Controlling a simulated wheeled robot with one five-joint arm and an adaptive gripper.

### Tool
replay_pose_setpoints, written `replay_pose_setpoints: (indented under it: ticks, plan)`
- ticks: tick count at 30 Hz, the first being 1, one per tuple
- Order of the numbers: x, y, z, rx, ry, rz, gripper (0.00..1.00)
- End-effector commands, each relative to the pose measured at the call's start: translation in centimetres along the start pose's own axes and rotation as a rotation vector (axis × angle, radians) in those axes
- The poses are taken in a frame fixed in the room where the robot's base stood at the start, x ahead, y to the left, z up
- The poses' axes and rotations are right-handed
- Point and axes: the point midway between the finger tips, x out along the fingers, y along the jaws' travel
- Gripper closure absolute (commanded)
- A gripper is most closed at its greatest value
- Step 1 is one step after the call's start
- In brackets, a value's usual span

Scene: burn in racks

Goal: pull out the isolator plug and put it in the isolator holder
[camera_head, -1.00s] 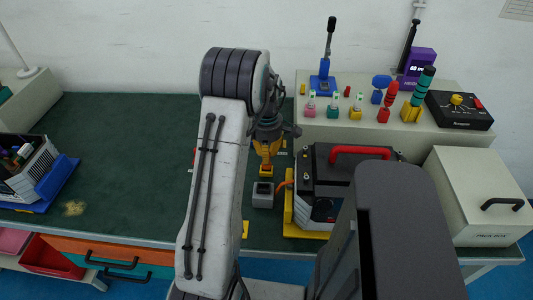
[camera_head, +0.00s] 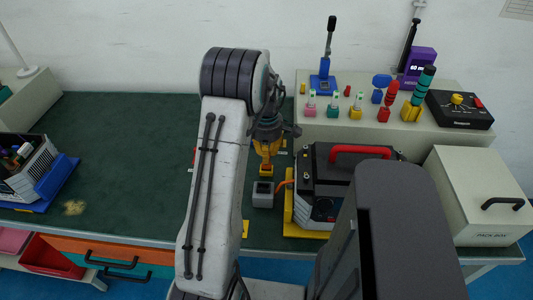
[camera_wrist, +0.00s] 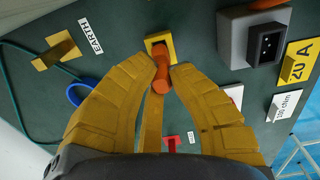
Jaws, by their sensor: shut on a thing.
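The isolator plug shows in the wrist view as an orange-red round handle (camera_wrist: 161,72) with a square yellow block (camera_wrist: 158,43) at its far end. My gripper (camera_wrist: 161,80) is shut on the handle, its yellow fingers closing from both sides. In the head view my gripper (camera_head: 267,150) points down just behind a grey box with a dark socket (camera_head: 263,195); the yellow block (camera_head: 266,170) shows below the fingers. The grey box also shows in the wrist view (camera_wrist: 235,42), apart from the plug. I cannot tell whether the block rests on something or hangs free. I cannot make out the isolator holder.
A black-topped unit with a red handle (camera_head: 360,151) stands close on the right, joined to the grey box by an orange cable (camera_head: 282,185). Coloured plugs stand on the grey shelf (camera_head: 340,128) behind. The green bench (camera_head: 130,150) is mostly clear on the left.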

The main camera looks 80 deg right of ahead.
Motion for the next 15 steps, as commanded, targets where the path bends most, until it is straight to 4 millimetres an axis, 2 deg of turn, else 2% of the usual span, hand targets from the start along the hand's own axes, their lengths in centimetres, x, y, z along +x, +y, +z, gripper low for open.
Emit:
replay_pose_setpoints:
  ticks: [15]
  plan:
    - [1.01,-0.03,0.0,0.0,0.0,-0.001,1.0]
